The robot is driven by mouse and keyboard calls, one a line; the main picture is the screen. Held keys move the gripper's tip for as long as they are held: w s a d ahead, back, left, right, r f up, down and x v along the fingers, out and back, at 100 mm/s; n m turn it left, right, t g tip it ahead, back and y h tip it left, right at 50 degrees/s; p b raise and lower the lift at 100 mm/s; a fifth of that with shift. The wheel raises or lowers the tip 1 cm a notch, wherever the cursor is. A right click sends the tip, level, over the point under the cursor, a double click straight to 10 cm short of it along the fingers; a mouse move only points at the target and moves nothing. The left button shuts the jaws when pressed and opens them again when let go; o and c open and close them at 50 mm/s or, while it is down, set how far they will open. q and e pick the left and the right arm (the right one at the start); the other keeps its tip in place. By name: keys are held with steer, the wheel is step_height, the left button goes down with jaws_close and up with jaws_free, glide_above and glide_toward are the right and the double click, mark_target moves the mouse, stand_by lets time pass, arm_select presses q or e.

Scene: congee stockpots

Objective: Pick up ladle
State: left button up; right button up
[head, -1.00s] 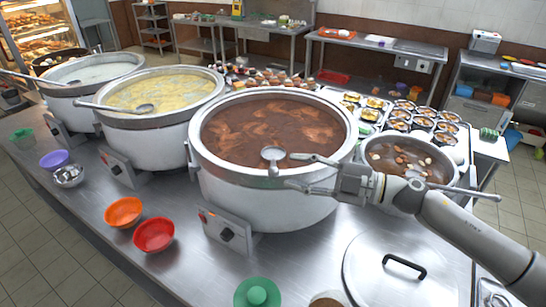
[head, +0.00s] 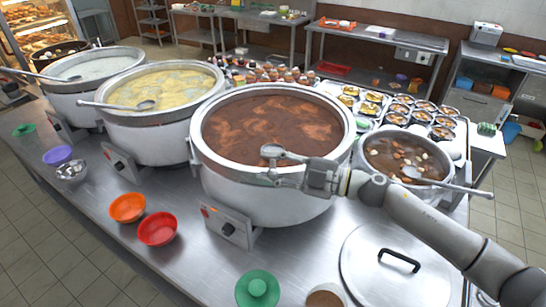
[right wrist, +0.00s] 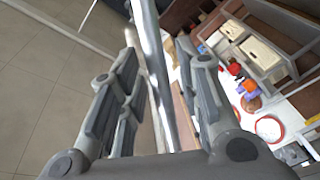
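The ladle (head: 270,151) has its grey bowl in the large pot of brown congee (head: 255,120), near the front rim. In the head view my right gripper (head: 275,168) is at that rim, close beside the bowl, and hides most of the handle. In the right wrist view a shiny metal handle (right wrist: 158,85) runs between the fingers of my right gripper (right wrist: 157,58). The fingers stand apart, with gaps on both sides of the handle. My left gripper is in neither view.
Pots of yellow congee (head: 160,85) and white congee (head: 95,66), each with a ladle, stand to the left. A smaller soup pot (head: 405,158) stands right, behind my arm. Orange (head: 127,208) and red bowls (head: 157,229) and a large lid (head: 395,270) lie in front.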

jaws_close()
steer(key=shift+r, duration=0.15)
stand_by(0.4)
